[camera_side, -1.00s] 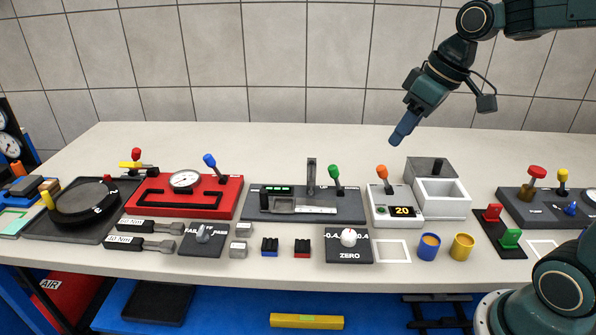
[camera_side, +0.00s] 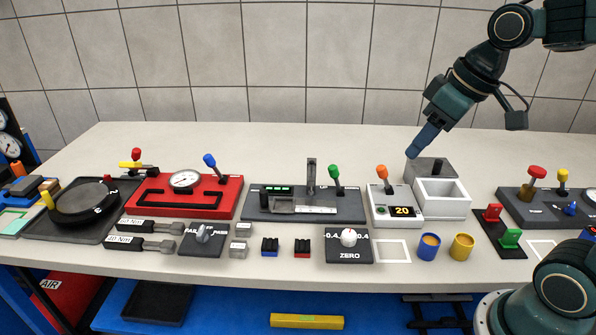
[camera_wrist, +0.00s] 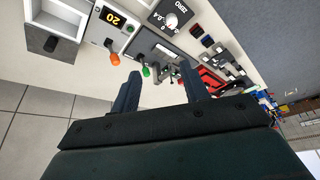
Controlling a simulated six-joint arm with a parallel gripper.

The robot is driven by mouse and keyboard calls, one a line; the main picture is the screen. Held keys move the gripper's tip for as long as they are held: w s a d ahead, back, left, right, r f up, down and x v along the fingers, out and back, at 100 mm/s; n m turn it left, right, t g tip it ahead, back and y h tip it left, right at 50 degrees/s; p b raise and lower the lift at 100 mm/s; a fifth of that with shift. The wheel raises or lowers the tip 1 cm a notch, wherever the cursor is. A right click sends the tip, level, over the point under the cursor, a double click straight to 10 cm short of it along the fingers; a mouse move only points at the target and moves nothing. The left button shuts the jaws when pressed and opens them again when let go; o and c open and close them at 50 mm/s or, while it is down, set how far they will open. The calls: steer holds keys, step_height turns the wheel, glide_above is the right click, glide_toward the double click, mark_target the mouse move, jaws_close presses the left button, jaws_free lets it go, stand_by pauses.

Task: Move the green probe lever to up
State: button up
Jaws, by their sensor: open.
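The green probe lever (camera_side: 335,174) stands at the right end of the dark measuring fixture (camera_side: 262,210), beside the grey post (camera_side: 311,176) and close to the "UP" label. Its knob leans slightly to the left in the side view. My gripper (camera_side: 412,155) is in the air to the right of the lever, above the grey block behind the white box, and holds nothing. In the wrist view my gripper's two fingers (camera_wrist: 158,85) are apart, and the green knob (camera_wrist: 146,72) shows between them at some distance.
An orange lever (camera_side: 382,173) on the white box with display "20" stands just right of the green lever. A white open box (camera_side: 442,198) lies further right. A blue lever (camera_side: 210,161) on the red gauge base is to the left. The table behind the fixtures is clear.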

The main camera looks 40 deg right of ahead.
steer(key=shift+w, duration=0.15)
steer(key=c, duration=0.7)
steer(key=shift+w+d, duration=0.15)
steer(key=shift+w, duration=0.1)
jaws_close()
steer(key=w+d+f+m+y, duration=0.1)
steer(key=w+d+f+m, duration=0.1)
steer(key=w+d, duration=0.5)
steer(key=w+d+f+m+y, duration=0.1)
steer(key=w+d+f+m, duration=0.1)
steer(key=w+d+f, duration=0.3)
steer(key=w+d, duration=0.2)
steer(key=w, duration=0.1)
steer(key=shift+w+m, duration=0.3)
